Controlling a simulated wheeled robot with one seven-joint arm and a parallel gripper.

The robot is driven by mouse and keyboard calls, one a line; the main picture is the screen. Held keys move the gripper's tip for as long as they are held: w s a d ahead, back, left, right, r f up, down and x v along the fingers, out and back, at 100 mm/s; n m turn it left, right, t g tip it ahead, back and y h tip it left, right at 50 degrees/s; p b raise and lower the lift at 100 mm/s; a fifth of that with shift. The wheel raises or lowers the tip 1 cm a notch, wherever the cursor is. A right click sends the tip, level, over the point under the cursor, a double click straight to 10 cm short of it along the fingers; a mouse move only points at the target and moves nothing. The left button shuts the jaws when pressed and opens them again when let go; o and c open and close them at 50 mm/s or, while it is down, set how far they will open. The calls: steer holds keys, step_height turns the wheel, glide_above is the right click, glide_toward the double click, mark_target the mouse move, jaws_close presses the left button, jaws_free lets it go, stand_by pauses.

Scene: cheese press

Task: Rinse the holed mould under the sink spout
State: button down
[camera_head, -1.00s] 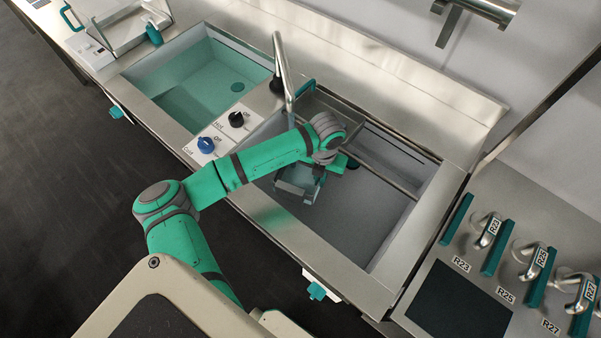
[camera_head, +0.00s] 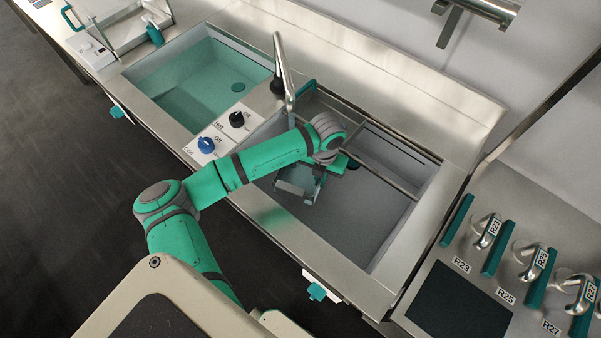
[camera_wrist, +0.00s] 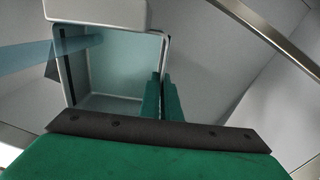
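The mould (camera_head: 296,187) is a small, pale, box-shaped vessel, held inside the right sink basin below my wrist. In the wrist view the mould (camera_wrist: 118,104) shows as an open square with a light rim and bluish inside; I cannot make out its holes. My gripper (camera_wrist: 163,92) has its two green fingers close together, one on each side of the mould's right wall. The sink spout (camera_head: 284,72) rises behind the basin, its lower end near my arm. A translucent blue band (camera_wrist: 40,56), which looks like water, reaches the mould from the left.
The right basin (camera_head: 345,220) has metal rails across it. The left basin (camera_head: 205,85) holds greenish liquid. A blue knob (camera_head: 206,145) and a black knob (camera_head: 237,119) sit between the basins. Handled R-labelled tools (camera_head: 489,232) stand at right.

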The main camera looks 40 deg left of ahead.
steer(key=shift+r, duration=0.1)
stand_by(0.4)
steer(key=s+d+r, duration=0.2)
steer(key=d+r, duration=0.1)
steer(key=r, duration=0.7)
steer(key=shift+s+d, duration=0.35)
steer(key=shift+s, duration=0.05)
stand_by(0.8)
step_height(320, 180, up, 14)
steer(key=shift+s+d, duration=0.3)
steer(key=shift+d, duration=0.1)
stand_by(0.8)
stand_by(0.3)
